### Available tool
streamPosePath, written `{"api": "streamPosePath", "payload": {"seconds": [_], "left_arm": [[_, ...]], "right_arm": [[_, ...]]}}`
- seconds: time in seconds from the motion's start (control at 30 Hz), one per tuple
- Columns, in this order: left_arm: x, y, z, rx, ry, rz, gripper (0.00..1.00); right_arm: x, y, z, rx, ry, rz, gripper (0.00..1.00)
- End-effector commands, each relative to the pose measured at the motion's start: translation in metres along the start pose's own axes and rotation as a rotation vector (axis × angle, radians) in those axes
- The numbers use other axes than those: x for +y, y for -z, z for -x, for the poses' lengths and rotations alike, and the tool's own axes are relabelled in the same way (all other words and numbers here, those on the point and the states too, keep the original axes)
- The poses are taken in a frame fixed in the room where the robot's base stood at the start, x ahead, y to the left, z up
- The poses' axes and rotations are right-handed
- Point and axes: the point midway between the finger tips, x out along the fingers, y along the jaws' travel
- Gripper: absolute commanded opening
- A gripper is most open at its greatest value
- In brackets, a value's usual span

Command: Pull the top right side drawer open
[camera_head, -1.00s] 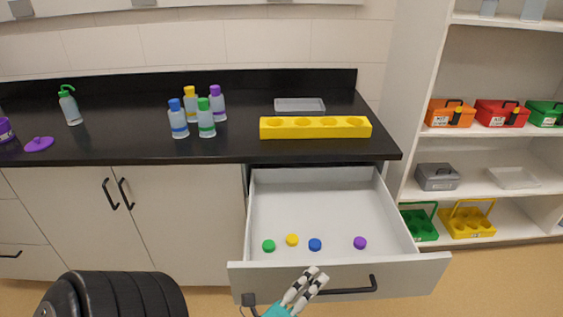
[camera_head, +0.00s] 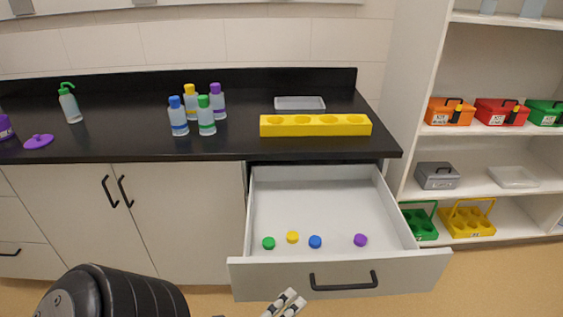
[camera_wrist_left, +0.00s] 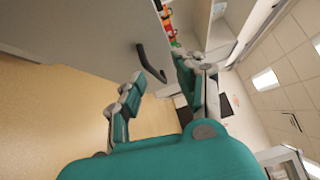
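The top right drawer (camera_head: 252,274) stands pulled well out below the worktop in the head view. Its black bar handle (camera_head: 343,285) is fully visible on the front. My right gripper is out of view.
Several capped bottles (camera_head: 207,122), a yellow holed rack (camera_head: 316,125) and a grey tray (camera_head: 300,103) stand on the black worktop (camera_head: 110,115). Closed cupboard doors (camera_head: 178,220) are left of the drawer. A shelf unit (camera_head: 500,148) with boxes stands at the right.

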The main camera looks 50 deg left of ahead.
Motion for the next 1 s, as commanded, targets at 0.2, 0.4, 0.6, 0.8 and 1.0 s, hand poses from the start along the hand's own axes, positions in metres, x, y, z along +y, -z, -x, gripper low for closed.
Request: {"api": "streamPosePath", "payload": {"seconds": [0.2, 0.4, 0.6, 0.8, 1.0], "left_arm": [[0.003, 0.000, 0.016, -0.002, -0.003, 0.002, 0.34], [0.003, 0.001, 0.021, -0.003, -0.004, 0.004, 0.34], [0.003, 0.002, 0.021, -0.002, -0.005, 0.005, 0.34], [0.001, 0.001, 0.021, -0.004, -0.005, 0.006, 0.34], [0.002, 0.001, 0.019, -0.004, 0.001, 0.004, 0.29]], "right_arm": [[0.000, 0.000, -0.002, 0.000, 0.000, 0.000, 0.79], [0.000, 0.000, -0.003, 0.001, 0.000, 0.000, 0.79], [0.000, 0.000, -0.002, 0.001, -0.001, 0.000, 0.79], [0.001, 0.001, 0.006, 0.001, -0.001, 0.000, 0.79], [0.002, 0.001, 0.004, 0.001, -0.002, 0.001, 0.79]]}}
